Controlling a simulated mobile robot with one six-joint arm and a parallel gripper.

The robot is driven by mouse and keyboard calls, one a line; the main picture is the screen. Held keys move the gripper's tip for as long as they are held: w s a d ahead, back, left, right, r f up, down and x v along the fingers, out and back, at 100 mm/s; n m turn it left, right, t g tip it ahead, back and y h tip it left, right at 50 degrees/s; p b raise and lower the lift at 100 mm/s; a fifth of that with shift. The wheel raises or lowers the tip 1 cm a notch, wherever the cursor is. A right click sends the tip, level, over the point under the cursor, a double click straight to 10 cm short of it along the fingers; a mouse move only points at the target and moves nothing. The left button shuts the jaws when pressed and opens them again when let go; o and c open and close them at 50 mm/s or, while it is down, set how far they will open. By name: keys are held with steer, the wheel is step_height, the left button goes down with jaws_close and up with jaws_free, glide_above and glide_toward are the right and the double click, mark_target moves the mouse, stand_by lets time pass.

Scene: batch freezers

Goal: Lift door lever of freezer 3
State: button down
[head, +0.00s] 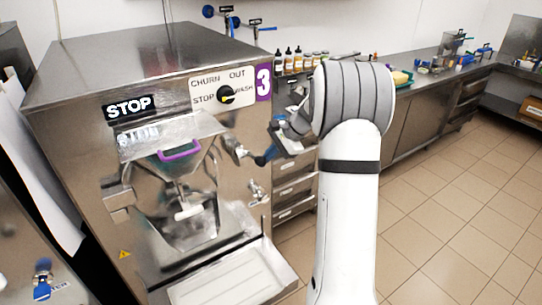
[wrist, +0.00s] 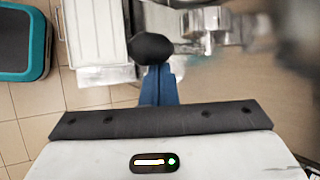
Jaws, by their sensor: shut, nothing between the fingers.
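Freezer 3 (head: 120,75) is the steel machine at left in the head view, with a purple "3" label (head: 263,80). A lever (head: 236,149) sticks out at the right of its front door (head: 185,200); I take it for the door lever. In the wrist view a black knob (wrist: 153,48) shows just beyond my fingertips, apparently the lever's end. My gripper (head: 262,158) has blue fingers, shut and empty, close to the lever's right side. The blue fingers also show in the wrist view (wrist: 160,78). Whether they touch the knob I cannot tell.
A purple handle (head: 179,150) sits on the chute above the door, and a spigot (head: 256,190) lies below my gripper. A drip tray (head: 225,285) juts out at the bottom. Drawers (head: 293,190) and a counter stand behind. The tiled floor at right is clear.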

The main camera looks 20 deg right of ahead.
steer(key=shift+w+a, duration=0.1)
steer(key=shift+w+f, duration=0.35)
steer(key=shift+w, duration=0.2)
step_height(320, 180, down, 3)
steer(key=d+b, duration=0.2)
steer(key=d, duration=0.1)
steer(key=w+d+r, duration=0.2)
steer(key=d+r, duration=0.1)
steer(key=r, duration=0.6)
steer(key=shift+d+b, duration=0.4)
steer(key=shift+w+r, duration=0.1)
